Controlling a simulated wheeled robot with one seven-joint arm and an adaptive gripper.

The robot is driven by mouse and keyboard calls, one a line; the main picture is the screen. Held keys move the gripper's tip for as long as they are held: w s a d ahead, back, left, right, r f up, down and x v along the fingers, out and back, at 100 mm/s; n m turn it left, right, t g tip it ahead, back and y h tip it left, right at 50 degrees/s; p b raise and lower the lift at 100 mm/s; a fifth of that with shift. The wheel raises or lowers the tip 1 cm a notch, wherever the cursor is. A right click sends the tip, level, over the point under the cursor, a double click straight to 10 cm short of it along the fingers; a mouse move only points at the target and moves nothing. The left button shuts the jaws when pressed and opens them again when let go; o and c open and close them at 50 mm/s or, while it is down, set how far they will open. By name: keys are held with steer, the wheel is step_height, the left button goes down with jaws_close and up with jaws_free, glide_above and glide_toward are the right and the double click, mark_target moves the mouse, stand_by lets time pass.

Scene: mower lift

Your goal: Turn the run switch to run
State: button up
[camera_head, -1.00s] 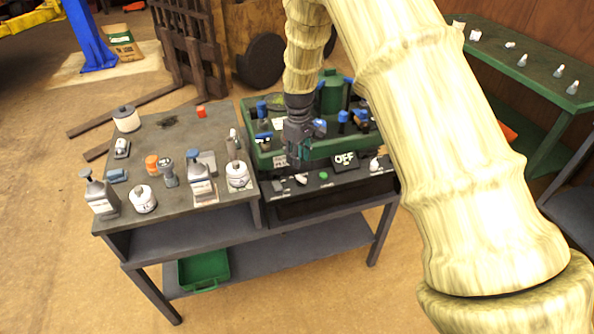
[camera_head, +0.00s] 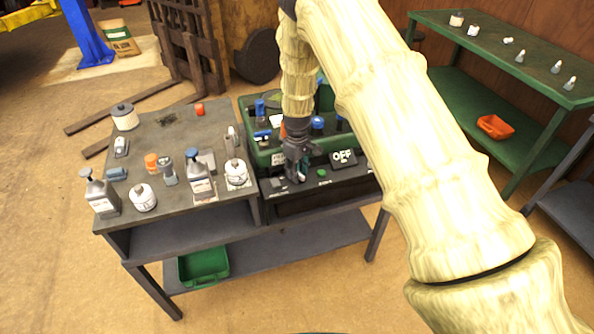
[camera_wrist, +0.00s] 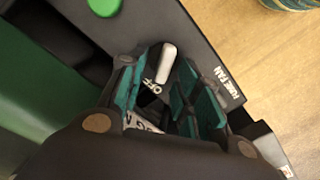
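A pale switch lever (camera_wrist: 166,64) stands on the dark control panel (camera_wrist: 195,40) in the wrist view, with an OFF marking beside it. A FUME FAN label is on the panel to its right, and I cannot tell whether this lever is the run switch. My gripper (camera_wrist: 168,76) is open, its teal-padded fingers on either side of the lever, with no clear contact. In the head view, my gripper (camera_head: 297,178) is low over the left part of the panel and hides the lever. An OFF sign (camera_head: 344,157) stands on the panel's right.
A green button (camera_head: 322,173) is right of my gripper and also shows in the wrist view (camera_wrist: 104,5). A green machine deck (camera_head: 262,157) with blue-capped parts lies behind. Bottles and jars crowd the left bench (camera_head: 160,135). A green shelf (camera_head: 500,60) stands right.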

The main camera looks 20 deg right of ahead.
jaws_close()
steer(key=shift+m, duration=0.3)
steer(key=m, duration=0.5)
steer(key=shift+w+d+r, duration=0.1)
steer(key=shift+w+d, duration=0.05)
steer(key=shift+d, duration=0.2)
steer(key=m, duration=0.6)
steer(key=shift+d, duration=0.4)
steer(key=shift+m, duration=0.3)
jaws_free()
